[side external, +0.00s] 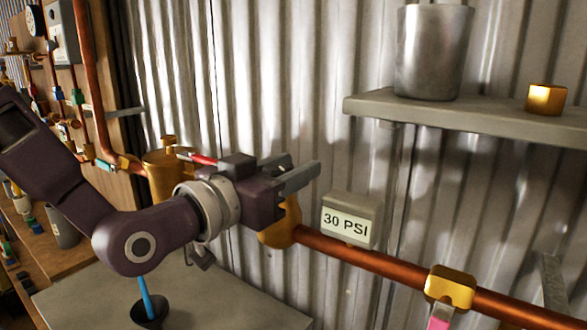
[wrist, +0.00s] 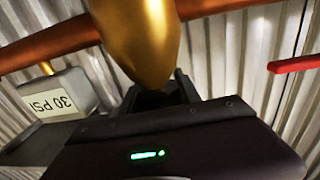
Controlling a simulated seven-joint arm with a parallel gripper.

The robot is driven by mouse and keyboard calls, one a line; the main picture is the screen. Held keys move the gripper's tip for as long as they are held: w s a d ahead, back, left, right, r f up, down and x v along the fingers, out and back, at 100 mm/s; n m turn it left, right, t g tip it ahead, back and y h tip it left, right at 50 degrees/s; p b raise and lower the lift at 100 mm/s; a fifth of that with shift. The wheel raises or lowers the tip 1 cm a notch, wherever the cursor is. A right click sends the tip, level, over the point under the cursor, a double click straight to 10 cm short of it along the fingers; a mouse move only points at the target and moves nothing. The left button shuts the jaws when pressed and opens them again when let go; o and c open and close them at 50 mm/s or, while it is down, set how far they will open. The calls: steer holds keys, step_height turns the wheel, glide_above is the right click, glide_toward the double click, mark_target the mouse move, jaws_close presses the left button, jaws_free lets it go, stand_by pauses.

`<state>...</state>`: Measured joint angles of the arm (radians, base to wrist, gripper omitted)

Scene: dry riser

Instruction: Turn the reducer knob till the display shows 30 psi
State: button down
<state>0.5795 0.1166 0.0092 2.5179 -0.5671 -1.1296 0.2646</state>
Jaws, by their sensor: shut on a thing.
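The display (side external: 346,226) is a grey box on the copper pipe and reads 30 PSI. The brass reducer body (side external: 284,228) sits on the pipe just left of the display, partly behind my gripper (side external: 298,176). In the wrist view a rounded brass part (wrist: 140,40) fills the top middle, right in front of my gripper (wrist: 162,92). My gripper is shut on the reducer knob; the knob between the fingers is mostly hidden.
The copper pipe (side external: 385,266) runs right to a brass valve (side external: 450,287) with a pink handle. A red lever (wrist: 292,65) is near my gripper. A grey table (side external: 85,300) lies below.

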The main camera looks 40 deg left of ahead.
steer(key=shift+a+n+y, duration=0.1)
steer(key=shift+n+y, duration=0.3)
steer(key=shift+y, duration=0.2)
steer(key=c, duration=0.9)
jaws_free()
steer(key=shift+o, duration=0.2)
step_height(320, 180, up, 10)
